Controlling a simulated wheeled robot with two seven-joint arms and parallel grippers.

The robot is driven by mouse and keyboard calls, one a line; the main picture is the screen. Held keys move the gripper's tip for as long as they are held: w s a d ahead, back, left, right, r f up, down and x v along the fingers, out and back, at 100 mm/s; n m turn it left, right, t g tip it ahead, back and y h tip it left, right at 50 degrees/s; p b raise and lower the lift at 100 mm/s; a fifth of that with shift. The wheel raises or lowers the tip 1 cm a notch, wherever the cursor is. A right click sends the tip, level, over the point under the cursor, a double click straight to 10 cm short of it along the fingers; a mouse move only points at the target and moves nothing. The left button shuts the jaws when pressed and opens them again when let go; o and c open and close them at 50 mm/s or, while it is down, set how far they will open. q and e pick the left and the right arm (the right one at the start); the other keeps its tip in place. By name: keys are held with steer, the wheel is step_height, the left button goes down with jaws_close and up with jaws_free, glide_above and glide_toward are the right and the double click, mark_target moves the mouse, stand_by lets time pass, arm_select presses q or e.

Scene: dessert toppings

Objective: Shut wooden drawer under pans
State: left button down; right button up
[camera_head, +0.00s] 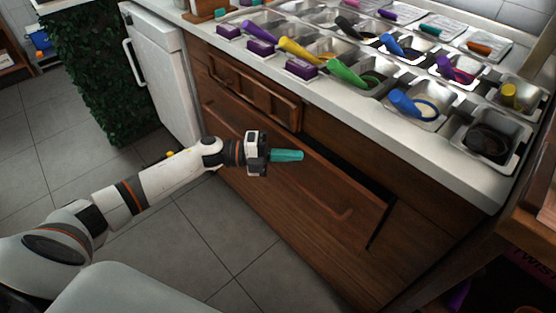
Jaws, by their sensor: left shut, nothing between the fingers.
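The wooden drawer (330,195) is under the counter that holds the pans. It stands partly open, with a dark gap along its top edge, widest at the right end. My left gripper and forearm hide part of the drawer's left side. My right gripper is not in view.
Metal pans (490,135) with colourful scoops fill the white counter (400,120) above. A white fridge-like cabinet (165,75) and a leafy green panel (95,75) stand at the left. Grey tiled floor (200,240) is clear before the drawer. A wooden unit (525,220) stands at the right.

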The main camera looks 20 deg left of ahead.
arm_select(q)
steer(key=shift+w+d, duration=0.1)
steer(key=shift+w, duration=0.1)
steer(key=shift+w+d+b, duration=0.15)
steer(key=shift+w+d, duration=0.1)
steer(key=shift+w, duration=0.3)
steer(key=shift+w+d+b, duration=0.15)
steer(key=shift+w+d, duration=0.05)
steer(key=shift+w, duration=0.35)
steer(key=shift+s, duration=0.15)
